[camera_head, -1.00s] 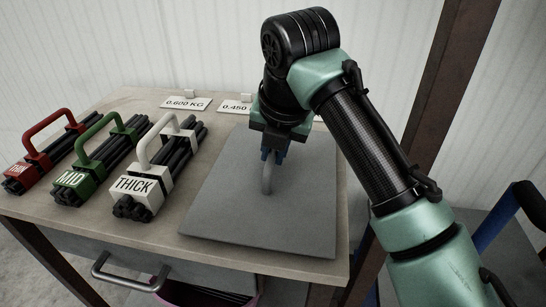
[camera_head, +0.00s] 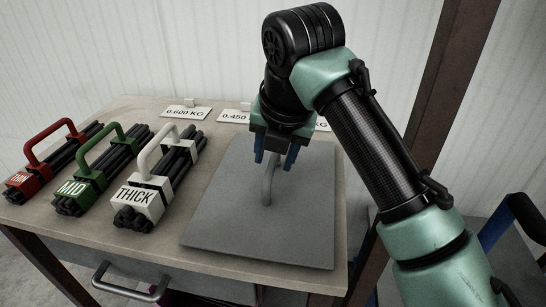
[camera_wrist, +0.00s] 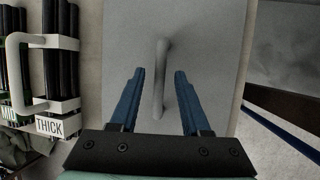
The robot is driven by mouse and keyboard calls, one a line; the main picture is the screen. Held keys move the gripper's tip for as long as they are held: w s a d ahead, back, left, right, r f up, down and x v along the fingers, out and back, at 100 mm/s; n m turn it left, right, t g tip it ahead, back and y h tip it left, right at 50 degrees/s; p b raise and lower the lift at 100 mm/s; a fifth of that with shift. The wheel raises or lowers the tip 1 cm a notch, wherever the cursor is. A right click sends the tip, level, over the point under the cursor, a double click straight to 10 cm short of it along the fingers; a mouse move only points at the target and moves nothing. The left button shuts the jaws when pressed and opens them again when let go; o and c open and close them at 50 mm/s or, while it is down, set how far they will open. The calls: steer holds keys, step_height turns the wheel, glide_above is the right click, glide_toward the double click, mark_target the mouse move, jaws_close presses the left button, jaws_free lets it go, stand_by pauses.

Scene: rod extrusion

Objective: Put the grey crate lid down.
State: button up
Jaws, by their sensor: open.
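The grey crate lid (camera_head: 230,225) is a flat panel lying on the right part of the table, with an upright grey handle (camera_head: 267,186) at its middle. In the wrist view the lid (camera_wrist: 205,25) fills the centre, and its handle (camera_wrist: 161,80) stands between my two blue fingers. My gripper (camera_head: 274,163) is open above the lid, with one finger on each side of the handle and a gap on both sides. The wrist view also shows my gripper (camera_wrist: 160,73) apart from the handle. What lies under the lid is hidden.
Red (camera_head: 27,183), green (camera_head: 72,190) and white "THICK" (camera_head: 137,197) handled holders with black rods stand left of the lid. Weight signs (camera_head: 186,113) stand at the back. A brown post (camera_head: 445,90) rises at the right. A drawer handle (camera_head: 125,290) juts out below the table.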

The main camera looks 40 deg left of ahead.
steer(key=p+v, duration=0.2)
steer(key=v, duration=0.7)
steer(key=shift+d+r+p, duration=0.15)
steer(key=shift+r+p, duration=0.25)
